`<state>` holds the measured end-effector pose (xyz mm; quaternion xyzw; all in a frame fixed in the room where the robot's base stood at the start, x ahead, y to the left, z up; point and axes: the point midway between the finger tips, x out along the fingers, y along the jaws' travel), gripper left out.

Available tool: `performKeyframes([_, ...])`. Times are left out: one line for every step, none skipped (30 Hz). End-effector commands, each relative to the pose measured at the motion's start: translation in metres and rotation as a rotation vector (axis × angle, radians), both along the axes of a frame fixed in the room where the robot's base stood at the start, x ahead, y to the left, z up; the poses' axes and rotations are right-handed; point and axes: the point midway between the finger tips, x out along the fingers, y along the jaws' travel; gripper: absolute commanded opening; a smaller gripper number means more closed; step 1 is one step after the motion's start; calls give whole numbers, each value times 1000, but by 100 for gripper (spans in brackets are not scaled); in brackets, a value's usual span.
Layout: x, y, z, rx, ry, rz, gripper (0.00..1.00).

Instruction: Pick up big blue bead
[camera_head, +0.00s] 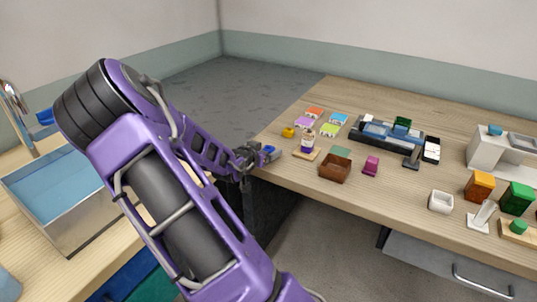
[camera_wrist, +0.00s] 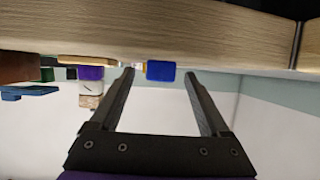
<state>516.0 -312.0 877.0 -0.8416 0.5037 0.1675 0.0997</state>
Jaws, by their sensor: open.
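The big blue bead (camera_head: 269,149) sits at the near left edge of the wooden table, right at the end of my arm. In the wrist view, which shows the table upside down, the blue bead (camera_wrist: 161,71) looks like a rounded block standing on the tabletop. My gripper (camera_head: 262,156) is open, with its two fingers pointing toward the table. In the wrist view my gripper (camera_wrist: 159,80) has one fingertip on each side of the bead, with a gap visible on both sides. I cannot tell whether the bead is between the fingertips or just beyond them.
A small wooden stand (camera_head: 306,155) with a purple and white piece is right of the bead. A brown box (camera_head: 335,168), a magenta block (camera_head: 370,166) and a yellow piece (camera_head: 288,132) are nearby. A blue-lined basin (camera_head: 58,200) is at the left.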

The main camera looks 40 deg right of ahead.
Motion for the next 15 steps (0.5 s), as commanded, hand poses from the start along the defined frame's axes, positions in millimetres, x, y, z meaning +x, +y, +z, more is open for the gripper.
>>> performKeyframes([2,-5,-3,0,0,-1,80])
performKeyframes([4,-7,-4,0,0,-1,80])
performKeyframes([4,-9,-4,1,0,0,80])
performKeyframes([5,-9,-5,1,0,0,80])
performKeyframes([5,-10,-5,1,0,0,80])
performKeyframes([5,-10,-5,1,0,0,80])
performKeyframes([5,-10,-4,1,-1,1,80])
performKeyframes([5,-10,-4,1,-1,1,80])
performKeyframes([5,-10,-4,1,-1,1,80])
performKeyframes([5,-10,-4,1,-1,1,80])
performKeyframes([5,-10,-4,1,-1,1,78])
performKeyframes([5,-10,-4,1,-1,1,71])
performKeyframes([5,-9,-4,1,-1,1,66])
performKeyframes([5,-9,-4,1,0,0,60])
performKeyframes([5,-9,-4,1,0,0,53])
